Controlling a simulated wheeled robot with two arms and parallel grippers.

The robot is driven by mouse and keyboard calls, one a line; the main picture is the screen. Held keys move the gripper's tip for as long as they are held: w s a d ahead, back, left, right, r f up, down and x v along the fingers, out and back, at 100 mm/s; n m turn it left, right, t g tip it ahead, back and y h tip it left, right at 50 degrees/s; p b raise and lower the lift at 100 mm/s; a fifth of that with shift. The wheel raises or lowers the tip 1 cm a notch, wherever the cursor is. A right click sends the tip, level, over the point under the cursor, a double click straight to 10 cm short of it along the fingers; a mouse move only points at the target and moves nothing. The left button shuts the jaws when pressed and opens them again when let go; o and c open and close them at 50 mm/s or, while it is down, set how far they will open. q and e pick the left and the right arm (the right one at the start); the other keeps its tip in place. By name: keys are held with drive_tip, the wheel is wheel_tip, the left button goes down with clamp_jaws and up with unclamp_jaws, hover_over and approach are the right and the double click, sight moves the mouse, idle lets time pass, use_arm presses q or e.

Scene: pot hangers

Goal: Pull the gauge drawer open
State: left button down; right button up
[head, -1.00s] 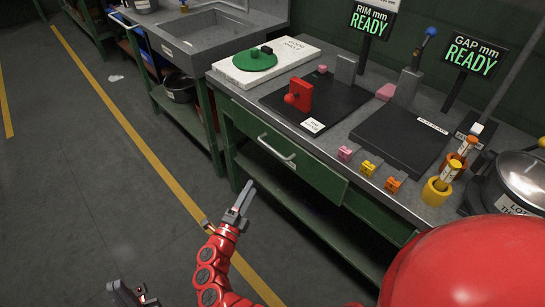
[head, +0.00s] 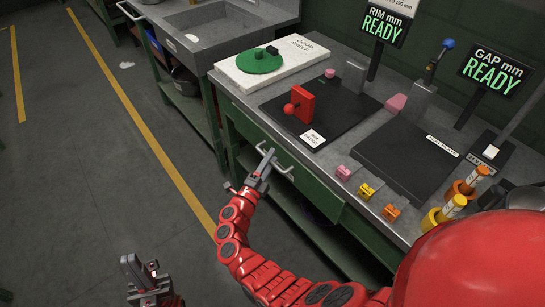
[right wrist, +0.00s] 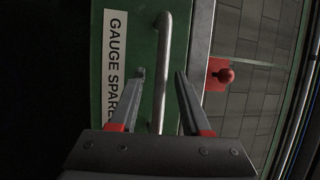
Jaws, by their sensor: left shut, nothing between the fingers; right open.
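The gauge drawer (head: 312,190) is a green front under the right-hand worktop and looks closed. It has a pale metal bar handle (head: 286,169). In the right wrist view the handle (right wrist: 161,110) runs between the fingers of my open right gripper (right wrist: 161,73), beside a white label (right wrist: 115,60) reading "GAUGE SPARE", the rest hidden. In the head view my right gripper (head: 265,160) reaches the handle and covers part of it. I cannot tell whether the fingers touch the bar. My left gripper (head: 139,263) is shut and empty, low over the floor, away from the drawer.
The worktop (head: 240,100) above carries a dark plate with a red gauge block (head: 301,104), a white board with a green disc (head: 259,62), and small coloured blocks (head: 367,190) near its front edge. A sink (head: 205,27) stands further left.

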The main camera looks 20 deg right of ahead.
clamp_jaws()
idle(1.4)
